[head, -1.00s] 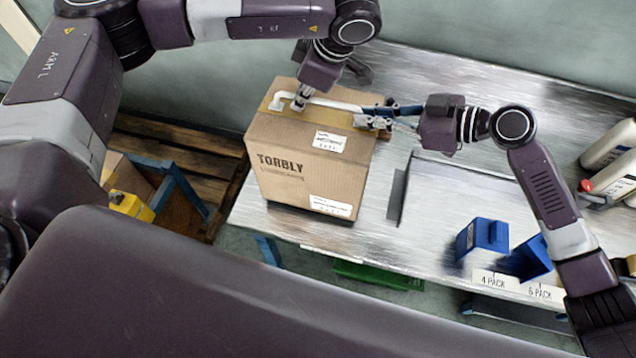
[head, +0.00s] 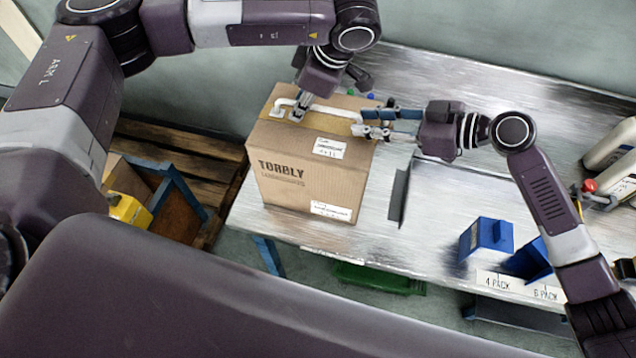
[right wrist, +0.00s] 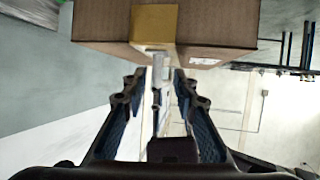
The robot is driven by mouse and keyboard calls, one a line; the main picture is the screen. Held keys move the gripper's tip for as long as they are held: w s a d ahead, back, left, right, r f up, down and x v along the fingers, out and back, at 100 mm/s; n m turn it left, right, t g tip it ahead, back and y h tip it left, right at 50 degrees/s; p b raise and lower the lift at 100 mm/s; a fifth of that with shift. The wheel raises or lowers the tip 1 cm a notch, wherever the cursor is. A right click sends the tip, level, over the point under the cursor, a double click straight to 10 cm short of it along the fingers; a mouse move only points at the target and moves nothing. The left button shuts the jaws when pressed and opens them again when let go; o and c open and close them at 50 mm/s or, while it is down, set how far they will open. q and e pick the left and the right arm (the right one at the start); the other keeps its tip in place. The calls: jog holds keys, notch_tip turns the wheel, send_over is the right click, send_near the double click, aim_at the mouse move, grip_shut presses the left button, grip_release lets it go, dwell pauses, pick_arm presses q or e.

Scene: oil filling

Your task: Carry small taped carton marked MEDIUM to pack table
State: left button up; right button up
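A brown taped carton (head: 308,175) printed TORBLY stands upright on the left end of the metal table (head: 425,240). I cannot read MEDIUM on its small labels. A white bar-like piece (head: 333,111) lies over the tape on its top. My left gripper (head: 299,108) is over the carton's top at the bar's left end, and its finger gap cannot be made out. My right gripper (head: 376,122) is open at the carton's right top edge, near the bar's right end. In the right wrist view, the carton (right wrist: 220,25) is just beyond the spread fingers.
Blue bins (head: 487,240) with 4 PACK and 6 PACK signs stand at the front right. White bottles (head: 610,165) stand at the far right. A wooden pallet (head: 180,150) lies left of the table. The table's back middle is clear.

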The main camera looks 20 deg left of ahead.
pick_arm(q)
jog(key=shift+w, duration=0.15)
pick_arm(e)
jog(key=shift+w, duration=0.15)
pick_arm(q)
jog(key=shift+d+r, duration=0.15)
jog(key=shift+r, duration=0.2)
pick_arm(e)
jog(key=shift+a+f, duration=0.1)
jog(key=shift+d, duration=0.35)
pick_arm(q)
jog(key=v, duration=1.1)
jog(key=shift+s, duration=0.2)
pick_arm(e)
jog(key=v, duration=1.1)
jog(key=shift+d+r, duration=0.2)
jog(key=shift+r, duration=0.1)
jog(key=shift+f, duration=0.1)
